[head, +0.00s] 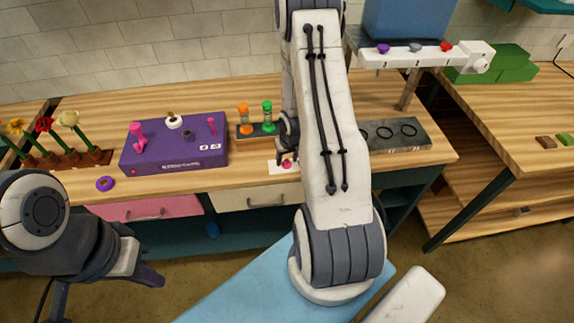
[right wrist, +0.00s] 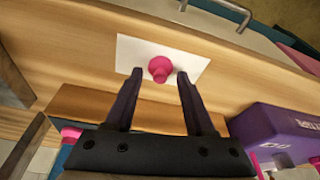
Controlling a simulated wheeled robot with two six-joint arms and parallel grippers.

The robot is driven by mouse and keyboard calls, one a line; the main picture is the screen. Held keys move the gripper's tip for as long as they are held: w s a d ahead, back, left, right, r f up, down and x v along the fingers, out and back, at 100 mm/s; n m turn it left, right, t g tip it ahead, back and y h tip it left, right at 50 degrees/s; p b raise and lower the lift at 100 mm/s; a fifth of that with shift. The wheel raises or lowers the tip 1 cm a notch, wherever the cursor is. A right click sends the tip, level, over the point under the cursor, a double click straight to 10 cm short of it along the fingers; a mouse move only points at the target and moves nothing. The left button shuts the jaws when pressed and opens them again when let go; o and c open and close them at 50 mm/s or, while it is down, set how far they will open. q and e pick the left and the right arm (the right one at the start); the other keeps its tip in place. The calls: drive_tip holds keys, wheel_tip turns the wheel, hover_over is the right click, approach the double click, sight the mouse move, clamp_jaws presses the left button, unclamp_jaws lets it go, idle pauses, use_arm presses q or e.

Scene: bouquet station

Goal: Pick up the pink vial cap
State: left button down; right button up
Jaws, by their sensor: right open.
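The pink vial cap (right wrist: 160,67) sits on a white card on the wooden bench, in the right wrist view. In the head view the cap (head: 287,164) shows small, just below my right gripper (head: 288,150), partly hidden by my arm. My right gripper (right wrist: 160,76) is open and empty. Its two dark fingers point at the cap, one tip on each side of it in the picture; the height gap cannot be judged. My left gripper (head: 148,274) hangs in front of the bench at the lower left, away from the cap; its opening cannot be made out.
A purple box (head: 172,150) with pink levers stands left of the card (head: 277,168). Behind it are a rack with an orange vial (head: 243,119) and a green vial (head: 267,117). A grey block with rings (head: 400,135) is at right.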

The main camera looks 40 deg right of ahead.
clamp_jaws()
idle(0.4)
